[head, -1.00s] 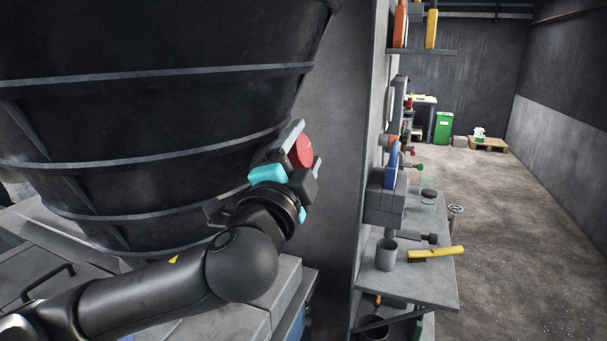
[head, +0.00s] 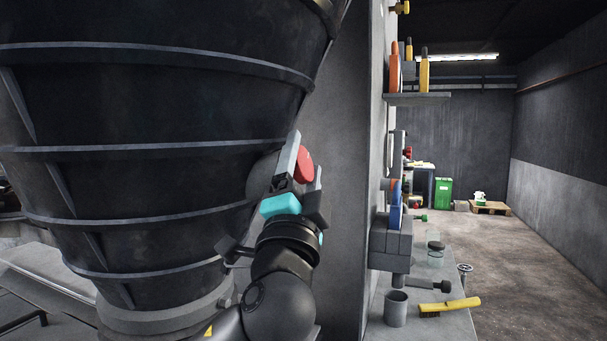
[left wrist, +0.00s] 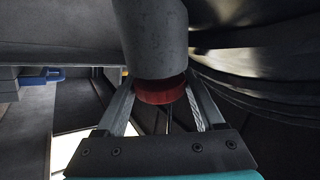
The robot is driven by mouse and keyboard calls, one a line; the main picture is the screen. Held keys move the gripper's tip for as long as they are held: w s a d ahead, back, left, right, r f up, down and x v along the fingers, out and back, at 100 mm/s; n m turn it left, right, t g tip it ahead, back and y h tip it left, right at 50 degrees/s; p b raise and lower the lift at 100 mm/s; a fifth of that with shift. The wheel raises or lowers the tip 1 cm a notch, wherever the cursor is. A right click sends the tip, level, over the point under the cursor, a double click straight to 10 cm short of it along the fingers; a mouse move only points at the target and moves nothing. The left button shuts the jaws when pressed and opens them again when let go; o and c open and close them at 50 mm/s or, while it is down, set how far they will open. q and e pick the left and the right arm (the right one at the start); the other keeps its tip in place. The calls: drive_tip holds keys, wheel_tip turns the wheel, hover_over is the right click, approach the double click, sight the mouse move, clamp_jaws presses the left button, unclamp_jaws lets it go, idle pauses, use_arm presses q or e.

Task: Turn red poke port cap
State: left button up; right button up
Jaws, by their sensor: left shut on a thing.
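The red poke port cap (head: 305,164) shows as a round red disc between the fingers of my left gripper (head: 306,163) in the head view. It sits at the right side of the large black ribbed hopper (head: 130,110). In the left wrist view the red cap (left wrist: 160,91) is on the end of a grey pipe stub (left wrist: 152,35). The fingers of my left gripper (left wrist: 165,95) stand on both sides of the cap, shut on it. My right gripper is not in view.
A grey wall edge (head: 345,170) stands just right of the gripper. Beyond it, a workbench (head: 440,325) holds a grey cup (head: 395,308) and a yellow brush (head: 450,305). The floor at the right is open.

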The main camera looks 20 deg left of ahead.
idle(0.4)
use_arm(q)
drive_tip(key=o, duration=1.4)
drive_tip(key=shift+s+d+f, duration=0.15)
drive_tip(key=shift+s+f, duration=0.2)
drive_tip(key=shift+s, duration=0.05)
drive_tip(key=shift+s+d+f+p, duration=0.15)
drive_tip(key=shift+s+d+p, duration=0.3)
drive_tip(key=shift+s+p, duration=1.9)
drive_tip(key=shift+s+d+f+p, duration=0.15)
drive_tip(key=shift+s+d+p, duration=0.25)
drive_tip(key=shift+s+p, duration=1.85)
drive_tip(key=shift+s+d+f+p, duration=0.15)
drive_tip(key=shift+s+d+p, duration=0.3)
drive_tip(key=shift+s+p, duration=1.9)
drive_tip(key=shift+w, duration=0.25)
